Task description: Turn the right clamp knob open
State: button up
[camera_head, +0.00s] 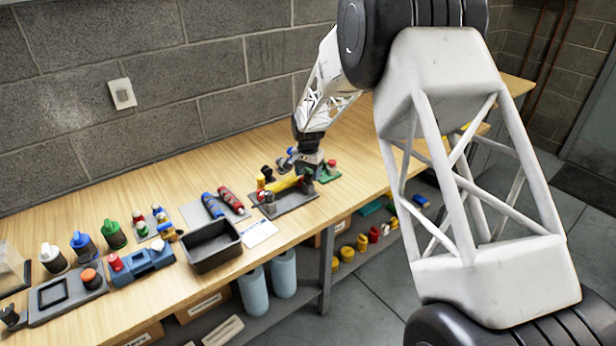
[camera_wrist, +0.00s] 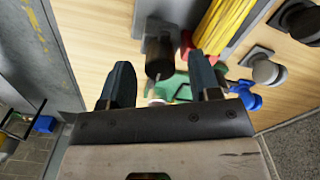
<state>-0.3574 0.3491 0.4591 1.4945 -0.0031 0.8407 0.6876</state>
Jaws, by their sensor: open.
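A grey fixture plate (camera_head: 290,203) on the bench carries a yellow bar (camera_head: 283,186) between dark clamp posts. The right clamp knob (camera_head: 308,186) is a dark upright cylinder at the bar's right end. In the wrist view a dark cylinder, apparently this knob (camera_wrist: 158,56), appears between my two fingers, beside the yellow ribbed bar (camera_wrist: 222,28) and its red end. My gripper (camera_head: 311,166) is above the fixture's right end. In the wrist view my gripper (camera_wrist: 160,64) is open and empty, with a finger to each side of the knob. Contact cannot be told.
A green plate with a red knob (camera_head: 331,164) is close by on the right. Red and blue tools (camera_head: 222,203) and a black bin (camera_head: 212,247) stand to the left. The bench's front edge is close; a brick wall stands behind.

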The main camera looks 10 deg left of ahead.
aim_at(308, 174)
jog(key=shift+r, duration=2.95)
jog(key=shift+w, duration=0.15)
jog(key=shift+w+a+n+g, duration=0.1)
jog(key=shift+w+n+g, duration=0.6)
jog(key=shift+n+g, duration=0.45)
jog(key=shift+w+n+g, duration=0.65)
jog(key=shift+n+g, duration=0.4)
jog(key=shift+g, duration=0.1)
jog(key=shift+f, duration=0.15)
jog(key=shift+x, duration=3.8)
jog(key=c, duration=0.9)
